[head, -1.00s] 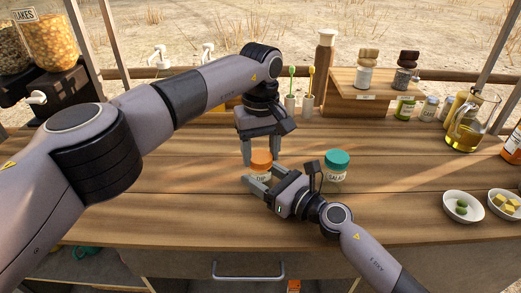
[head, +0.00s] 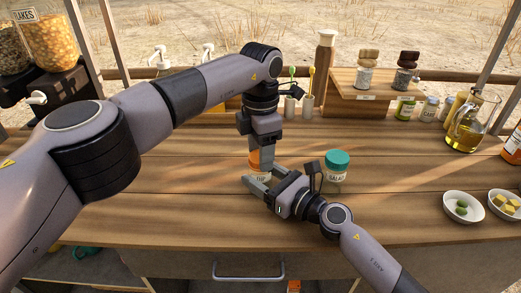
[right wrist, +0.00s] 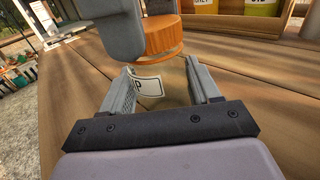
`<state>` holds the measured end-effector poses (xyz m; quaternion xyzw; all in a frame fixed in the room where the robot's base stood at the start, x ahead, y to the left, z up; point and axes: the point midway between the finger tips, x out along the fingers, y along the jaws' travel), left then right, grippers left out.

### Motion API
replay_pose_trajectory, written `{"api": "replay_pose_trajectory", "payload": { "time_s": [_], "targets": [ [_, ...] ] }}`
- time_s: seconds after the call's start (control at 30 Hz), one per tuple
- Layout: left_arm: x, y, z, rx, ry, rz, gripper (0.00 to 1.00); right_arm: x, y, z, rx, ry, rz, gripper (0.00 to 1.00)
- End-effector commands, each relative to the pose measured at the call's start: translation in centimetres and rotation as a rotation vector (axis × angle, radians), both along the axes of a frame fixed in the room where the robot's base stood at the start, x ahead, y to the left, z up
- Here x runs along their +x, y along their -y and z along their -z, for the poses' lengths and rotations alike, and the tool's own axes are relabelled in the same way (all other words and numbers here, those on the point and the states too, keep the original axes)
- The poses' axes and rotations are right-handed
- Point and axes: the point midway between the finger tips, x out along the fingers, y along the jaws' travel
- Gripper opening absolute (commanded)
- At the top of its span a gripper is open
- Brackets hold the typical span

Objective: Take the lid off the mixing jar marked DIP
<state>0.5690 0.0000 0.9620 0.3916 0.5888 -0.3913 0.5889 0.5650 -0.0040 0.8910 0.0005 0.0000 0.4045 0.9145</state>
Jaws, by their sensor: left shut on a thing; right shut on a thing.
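The mixing jar marked DIP (head: 261,178) stands on the wooden counter, mostly hidden behind my grippers. Its orange lid (head: 254,160) is on top and also shows in the right wrist view (right wrist: 163,34). My left gripper (head: 262,158) comes down from above and is shut on the lid. My right gripper (head: 259,183) is shut on the jar body from the front right. In the right wrist view its fingers (right wrist: 162,90) lie either side of the clear jar, whose label (right wrist: 149,86) shows a P. I cannot tell whether the lid has turned.
A SALAD jar (head: 336,168) with a teal lid stands just right of my right gripper. Two white bowls (head: 463,207) and an oil jug (head: 472,122) are at the right. A raised spice shelf (head: 372,90) is behind. The counter's front left is clear.

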Motion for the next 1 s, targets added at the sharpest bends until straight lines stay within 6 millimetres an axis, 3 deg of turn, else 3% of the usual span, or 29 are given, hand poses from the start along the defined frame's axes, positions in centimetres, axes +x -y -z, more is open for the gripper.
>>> {"api": "replay_pose_trajectory", "payload": {
  "time_s": [1.0],
  "targets": [
    [-0.04,0.11,-0.12,0.001,-0.001,-1.684,0.17,0.08,0.12,0.07,-0.001,-0.001,0.003,0.00]
  ]
}}
